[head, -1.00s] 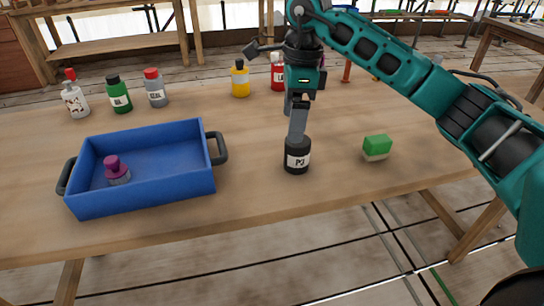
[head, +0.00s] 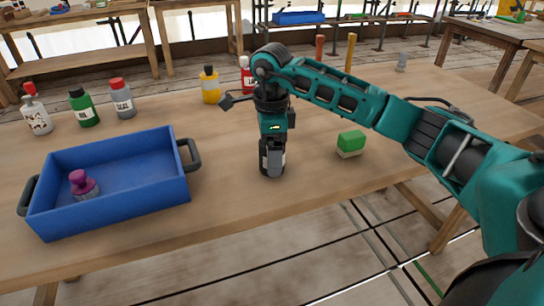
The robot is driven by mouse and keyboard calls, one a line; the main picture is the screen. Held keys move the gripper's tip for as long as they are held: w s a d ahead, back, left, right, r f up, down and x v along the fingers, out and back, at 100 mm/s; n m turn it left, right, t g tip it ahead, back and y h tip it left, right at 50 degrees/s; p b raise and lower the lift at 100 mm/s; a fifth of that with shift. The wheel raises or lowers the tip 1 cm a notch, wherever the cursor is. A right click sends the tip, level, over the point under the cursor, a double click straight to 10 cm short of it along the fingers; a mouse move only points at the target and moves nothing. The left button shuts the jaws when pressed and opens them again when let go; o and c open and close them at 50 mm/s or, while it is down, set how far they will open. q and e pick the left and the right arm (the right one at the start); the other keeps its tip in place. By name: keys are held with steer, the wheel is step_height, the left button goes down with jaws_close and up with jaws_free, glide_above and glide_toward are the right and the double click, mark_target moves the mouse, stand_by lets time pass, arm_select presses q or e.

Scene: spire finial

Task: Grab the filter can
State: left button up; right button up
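A small black can with a white label (head: 263,162), which I take to be the filter can, stands upright on the wooden table, right of the blue tray. My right gripper (head: 273,158) points straight down over it, its fingers at the can's height. One finger covers part of the can's front and label. The far finger is hidden, so I cannot tell whether the fingers grip it or only straddle it. The can appears to rest on the table. My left gripper is not in view.
A blue tray (head: 110,215) with dark handles holds a purple-topped item (head: 83,185). A green block (head: 351,141) lies right of the can. Several bottles, including a yellow one (head: 210,88), stand at the back. The table's front edge is close to the can.

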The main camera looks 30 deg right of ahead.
step_height(320, 180, down, 2)
steer(key=c, duration=1.2)
